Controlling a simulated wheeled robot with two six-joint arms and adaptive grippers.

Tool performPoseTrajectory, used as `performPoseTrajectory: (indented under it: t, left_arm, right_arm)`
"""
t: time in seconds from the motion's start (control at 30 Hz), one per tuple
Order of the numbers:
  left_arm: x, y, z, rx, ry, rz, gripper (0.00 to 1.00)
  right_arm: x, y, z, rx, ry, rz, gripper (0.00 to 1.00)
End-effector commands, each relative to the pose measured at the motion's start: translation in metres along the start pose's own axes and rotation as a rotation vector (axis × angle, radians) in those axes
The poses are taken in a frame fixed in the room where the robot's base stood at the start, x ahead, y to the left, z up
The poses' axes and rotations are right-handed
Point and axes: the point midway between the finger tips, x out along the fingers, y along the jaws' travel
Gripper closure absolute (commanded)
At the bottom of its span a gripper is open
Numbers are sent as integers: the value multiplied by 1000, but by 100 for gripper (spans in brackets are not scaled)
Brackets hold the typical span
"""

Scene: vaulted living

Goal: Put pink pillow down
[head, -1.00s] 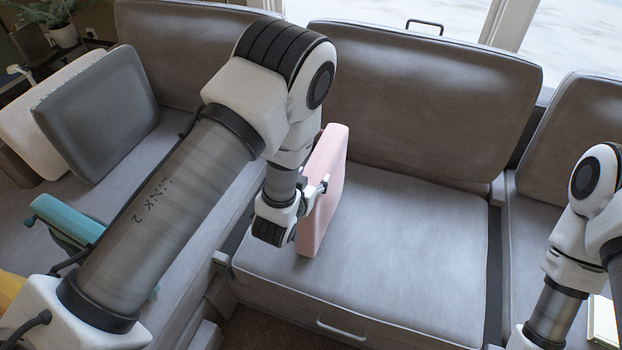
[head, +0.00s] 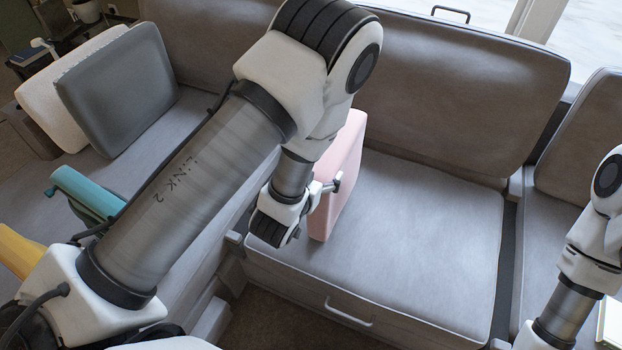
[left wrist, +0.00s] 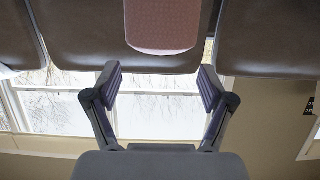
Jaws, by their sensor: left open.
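The pink pillow (head: 341,180) stands on its edge, roughly upright, on the left part of the middle grey sofa seat (head: 420,240). My left gripper (head: 332,186) is beside its left face in the head view, and part of the pillow is hidden behind my arm. In the left wrist view the jaws (left wrist: 160,80) are spread wide with nothing between them. The pillow (left wrist: 163,25) shows there past the fingertips, apart from them. My right arm shows at the right edge of the head view, with its gripper out of frame.
The sofa backrest (head: 450,90) rises behind the seat, whose right part is clear. A dark grey pillow (head: 130,90) and a whitish pillow (head: 45,105) lean at the left. A teal object (head: 88,190) lies nearer. A drawer handle (head: 348,312) is below the seat.

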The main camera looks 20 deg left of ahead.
Motion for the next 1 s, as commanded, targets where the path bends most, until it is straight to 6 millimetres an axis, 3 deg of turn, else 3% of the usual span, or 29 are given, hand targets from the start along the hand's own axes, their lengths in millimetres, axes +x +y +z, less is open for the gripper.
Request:
performPoseTrajectory:
  t: [0.17,0.2,0.47,0.53,0.57,0.67,0.7,0.8,0.9,1.0]
  left_arm:
    - [-43,0,0,5,-1,1,18]
    - [-52,0,-4,2,-4,1,18]
    - [-64,0,0,0,0,0,18]
    - [-63,-4,10,-4,-37,-11,18]
    - [-63,-8,20,-8,-77,-22,18]
    - [-71,-31,84,-25,-325,-75,18]
    - [-82,-40,118,-33,-465,-92,18]
    - [-125,-56,196,-52,-815,-96,18]
    - [-170,-60,242,-66,-1071,-62,18]
    - [-191,-60,258,-70,-1178,-36,18]
  right_arm:
    - [1,0,0,0,0,0,60]
    - [-10,0,0,0,-1,0,60]
    - [-14,0,0,0,0,0,60]
    - [-13,0,0,0,0,0,60]
    - [-13,0,0,0,0,0,60]
    - [-13,0,0,0,0,0,60]
    - [-13,0,0,0,0,0,60]
    - [-13,0,0,0,0,0,60]
    - [-13,0,0,0,0,0,60]
    - [-14,0,0,0,0,0,60]
